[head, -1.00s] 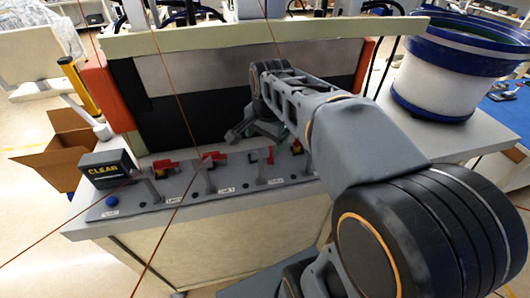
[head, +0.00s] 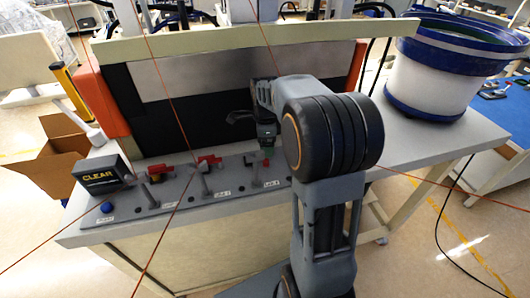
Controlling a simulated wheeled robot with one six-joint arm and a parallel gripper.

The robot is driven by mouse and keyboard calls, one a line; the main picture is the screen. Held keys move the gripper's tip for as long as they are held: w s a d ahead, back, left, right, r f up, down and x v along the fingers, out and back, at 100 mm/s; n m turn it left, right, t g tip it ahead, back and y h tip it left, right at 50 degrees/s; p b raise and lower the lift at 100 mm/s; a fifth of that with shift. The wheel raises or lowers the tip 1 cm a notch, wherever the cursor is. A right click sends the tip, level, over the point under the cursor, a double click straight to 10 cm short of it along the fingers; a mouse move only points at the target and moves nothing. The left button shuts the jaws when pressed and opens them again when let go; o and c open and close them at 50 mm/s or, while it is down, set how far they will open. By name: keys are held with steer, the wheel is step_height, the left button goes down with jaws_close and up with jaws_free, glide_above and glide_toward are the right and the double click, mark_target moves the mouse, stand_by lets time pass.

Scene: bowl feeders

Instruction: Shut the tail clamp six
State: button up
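A row of clamps with red parts stands on a grey panel (head: 130,212) along the front of the bench. I see a left clamp (head: 158,172), a middle clamp (head: 208,163) and a right clamp (head: 250,162). Small white labels sit in front of them, too small to read, so I cannot tell which is tail clamp six. My gripper (head: 240,118) is above and behind the right clamp, apart from it, in front of the dark panel. Its fingers are small and partly hidden by my arm, so their opening is unclear. My arm covers the right end of the row.
A CLEAR box (head: 100,174) and a blue button (head: 106,207) are at the panel's left end. A blue and white bowl feeder (head: 432,85) stands at the right. A pale beam (head: 230,40) crosses above. The bench top (head: 420,150) right of my arm is clear.

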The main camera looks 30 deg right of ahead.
steer(key=shift+f, duration=2.6)
steer(key=shift+c, duration=0.4)
steer(key=c, duration=1.2)
